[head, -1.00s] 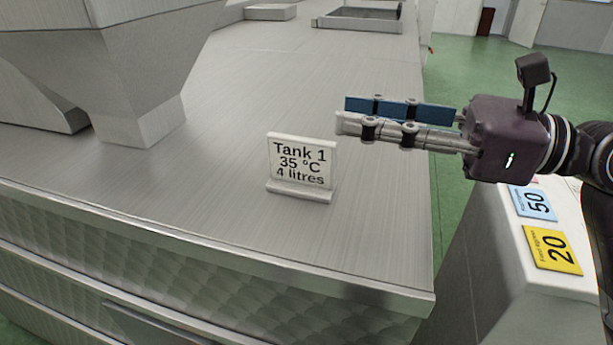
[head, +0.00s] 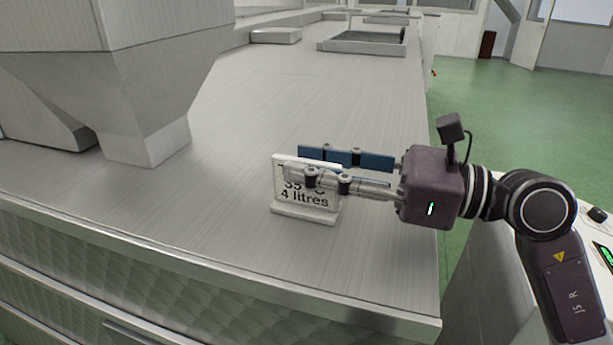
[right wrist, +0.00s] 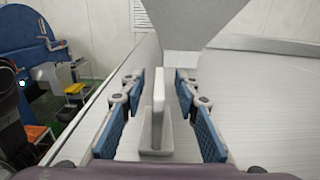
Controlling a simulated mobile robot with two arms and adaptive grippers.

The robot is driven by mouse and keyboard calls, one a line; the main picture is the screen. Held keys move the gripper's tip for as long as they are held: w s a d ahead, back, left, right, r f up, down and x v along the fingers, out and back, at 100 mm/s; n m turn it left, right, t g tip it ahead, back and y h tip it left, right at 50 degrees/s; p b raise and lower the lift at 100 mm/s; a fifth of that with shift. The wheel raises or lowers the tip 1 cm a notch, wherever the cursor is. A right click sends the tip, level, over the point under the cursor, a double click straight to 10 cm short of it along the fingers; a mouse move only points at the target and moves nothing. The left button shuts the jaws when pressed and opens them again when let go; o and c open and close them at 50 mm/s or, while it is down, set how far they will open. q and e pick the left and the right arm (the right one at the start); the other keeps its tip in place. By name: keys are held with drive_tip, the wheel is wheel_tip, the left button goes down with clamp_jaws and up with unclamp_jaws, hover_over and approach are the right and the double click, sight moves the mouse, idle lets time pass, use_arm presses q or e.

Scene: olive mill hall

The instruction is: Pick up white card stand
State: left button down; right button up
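The white card stand (head: 306,213) stands upright on the steel counter, its lower text "4 litres" readable and its upper text partly covered by my gripper. My right gripper (head: 292,162) is open, with one finger in front of the card and the other behind it. In the right wrist view the card stand (right wrist: 158,115) shows edge-on between the two blue finger pads of the gripper (right wrist: 158,100), with a gap on each side. My left gripper is in neither view.
The steel counter (head: 190,215) is clear around the stand. A grey hopper-like housing (head: 140,100) stands on it to the left. A framed opening (head: 362,47) and a low block (head: 275,36) lie farther back. Green floor (head: 500,105) is to the right.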

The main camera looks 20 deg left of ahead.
drive_tip(key=shift+a, duration=0.55)
drive_tip(key=shift+d, duration=0.1)
clamp_jaws()
drive_tip(key=shift+r, duration=0.15)
